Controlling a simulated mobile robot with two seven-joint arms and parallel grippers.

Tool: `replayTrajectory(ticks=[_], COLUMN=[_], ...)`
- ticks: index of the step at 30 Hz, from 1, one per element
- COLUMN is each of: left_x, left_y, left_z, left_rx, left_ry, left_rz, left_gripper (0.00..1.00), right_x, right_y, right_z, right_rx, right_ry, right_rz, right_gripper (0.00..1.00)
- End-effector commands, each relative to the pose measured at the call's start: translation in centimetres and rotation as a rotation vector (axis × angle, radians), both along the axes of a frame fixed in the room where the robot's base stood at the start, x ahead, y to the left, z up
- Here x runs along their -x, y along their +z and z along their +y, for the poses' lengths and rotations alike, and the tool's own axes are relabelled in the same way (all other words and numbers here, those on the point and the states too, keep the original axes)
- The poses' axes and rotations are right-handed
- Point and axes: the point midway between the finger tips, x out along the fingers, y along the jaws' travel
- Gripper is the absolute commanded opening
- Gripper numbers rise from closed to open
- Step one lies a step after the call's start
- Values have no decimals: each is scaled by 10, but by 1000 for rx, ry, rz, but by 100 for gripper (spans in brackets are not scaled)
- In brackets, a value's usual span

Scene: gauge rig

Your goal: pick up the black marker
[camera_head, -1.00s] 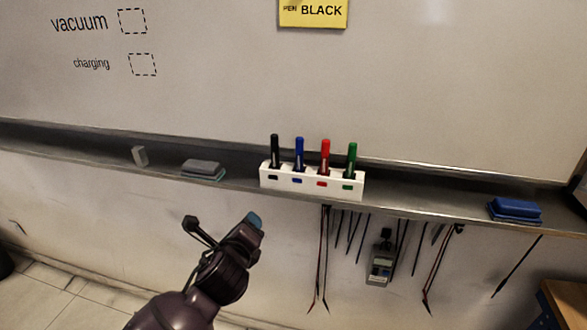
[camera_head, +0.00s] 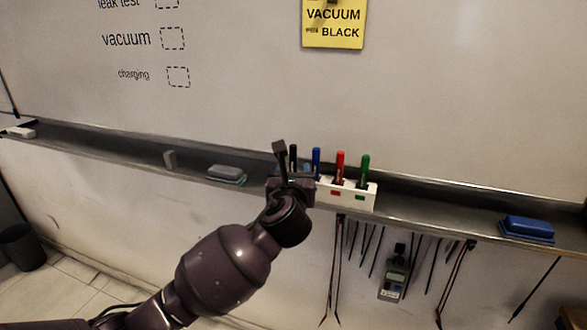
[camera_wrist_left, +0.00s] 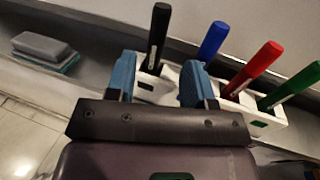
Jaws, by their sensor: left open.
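The black marker (camera_head: 293,153) stands upright in the leftmost slot of the white holder (camera_head: 366,192) on the whiteboard tray. My left gripper (camera_wrist_left: 158,82) is open, and its blue fingertips are on either side of the black marker (camera_wrist_left: 157,35) in the left wrist view, with gaps showing. In the head view my left gripper (camera_head: 296,178) covers the holder's left end and the marker's lower part. Whether a finger touches the marker I cannot tell. My right gripper is not in view.
A blue marker (camera_head: 316,160), a red marker (camera_head: 339,165) and a green marker (camera_head: 363,168) stand to the right in the same holder. A grey eraser (camera_head: 227,173) lies left on the tray, a blue eraser (camera_head: 527,228) right. Cables and a meter (camera_head: 394,278) hang below.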

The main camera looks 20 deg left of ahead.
Motion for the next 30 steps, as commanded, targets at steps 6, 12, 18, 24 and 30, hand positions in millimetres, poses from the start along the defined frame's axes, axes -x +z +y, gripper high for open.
replayTrajectory(ticks=[6,12,18,24,30], left_x=[-17,-42,-51,-51,-51], left_y=[3,5,4,4,4], left_z=[7,14,17,17,17], left_rx=[1,2,2,2,1], left_ry=[2,0,-1,-1,-1], left_rz=[0,1,1,1,1], left_gripper=[48,48,48,45,15], right_x=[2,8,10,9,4], right_y=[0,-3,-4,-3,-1], right_z=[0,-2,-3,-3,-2], right_rx=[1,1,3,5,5], right_ry=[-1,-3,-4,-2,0], right_rz=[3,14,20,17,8], right_gripper=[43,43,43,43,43])
